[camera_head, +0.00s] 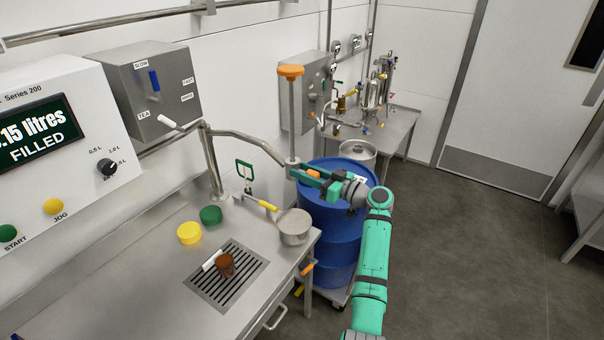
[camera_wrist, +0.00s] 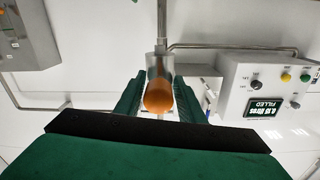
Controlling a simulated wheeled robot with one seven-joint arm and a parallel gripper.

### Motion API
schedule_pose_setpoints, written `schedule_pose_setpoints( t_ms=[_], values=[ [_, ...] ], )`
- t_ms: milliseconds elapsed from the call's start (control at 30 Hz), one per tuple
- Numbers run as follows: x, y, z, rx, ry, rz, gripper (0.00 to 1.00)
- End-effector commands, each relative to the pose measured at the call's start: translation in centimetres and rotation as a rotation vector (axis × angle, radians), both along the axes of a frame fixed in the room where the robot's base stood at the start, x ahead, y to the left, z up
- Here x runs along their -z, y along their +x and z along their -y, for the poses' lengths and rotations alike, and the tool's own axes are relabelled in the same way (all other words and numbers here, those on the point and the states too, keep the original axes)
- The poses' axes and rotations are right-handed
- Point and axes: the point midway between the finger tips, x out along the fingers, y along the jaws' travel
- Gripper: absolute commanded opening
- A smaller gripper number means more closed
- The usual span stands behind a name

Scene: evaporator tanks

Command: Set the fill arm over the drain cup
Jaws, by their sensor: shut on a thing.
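The fill arm (camera_head: 245,136) is a steel pipe that runs from a post on the bench to an upright lance with an orange cap (camera_head: 290,71). The lance's lower end is beside the rim of the blue drum (camera_head: 330,245), right of the bench. My gripper (camera_head: 305,176) is shut on the fill arm at this end. In the wrist view an orange round knob (camera_wrist: 158,97) sits between my gripper's fingers (camera_wrist: 158,100). A steel cup (camera_head: 294,228) stands at the bench's right edge, below and apart from the lance. I cannot tell for certain whether it is the drain cup.
A drain grate (camera_head: 205,287) on the bench bears a brown object (camera_head: 225,265) and a white one. Yellow (camera_head: 189,233) and green (camera_head: 210,215) caps lie nearby. A yellow handle (camera_head: 262,204) points towards the cup. The control box (camera_head: 40,140) reads FILLED. Floor at right is clear.

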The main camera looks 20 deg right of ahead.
Motion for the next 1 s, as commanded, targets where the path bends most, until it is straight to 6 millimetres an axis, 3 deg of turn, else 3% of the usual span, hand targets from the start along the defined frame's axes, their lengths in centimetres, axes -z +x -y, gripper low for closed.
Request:
schedule_pose_setpoints(
  t_ms=[433, 467, 500, 833, 1000],
  values=[
    [0.4, 0.3, -0.8, -0.013, 0.004, -0.007, 0.0],
    [0.4, 0.3, -0.9, -0.014, 0.004, -0.007, 0.43],
    [0.4, 0.3, -0.9, -0.015, 0.005, -0.007, 0.45],
    [0.2, -0.1, 0.1, -0.004, 0.003, -0.003, 0.45],
    [0.3, -1.7, 1.2, -0.005, 0.004, -0.003, 0.45]
  ],
)
